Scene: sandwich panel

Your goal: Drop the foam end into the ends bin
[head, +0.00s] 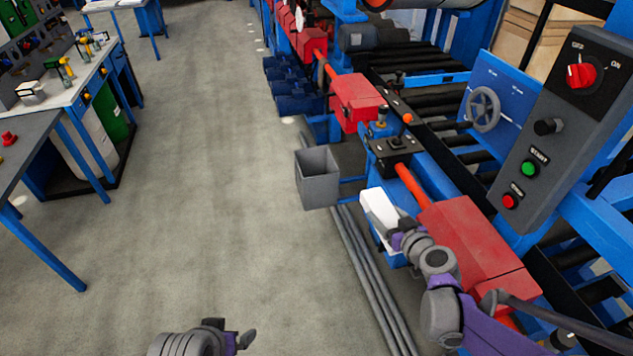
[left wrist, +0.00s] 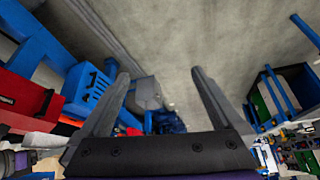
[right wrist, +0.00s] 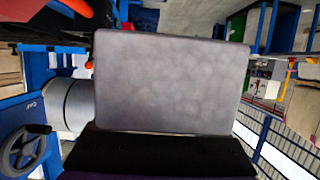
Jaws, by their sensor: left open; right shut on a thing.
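The foam end (head: 379,207) is a white block, held in my right gripper (head: 397,240) beside the red machine housing. In the right wrist view the foam end (right wrist: 170,80) is a large pale grey face that hides the fingers. The ends bin is probably the open grey box (head: 317,188) on the machine's side, up and left of the foam in the head view. The foam is apart from it, and the bin's floor is hidden. My left gripper (head: 232,340) is low at the bottom edge in the head view. Its fingers (left wrist: 158,85) are spread and empty in the left wrist view.
A red housing (head: 470,240) and the control panel (head: 560,120) stand right of the foam. Grey pipes (head: 370,275) run along the floor below the bin. A workbench (head: 65,95) stands at the left. The grey floor (head: 210,180) between is clear.

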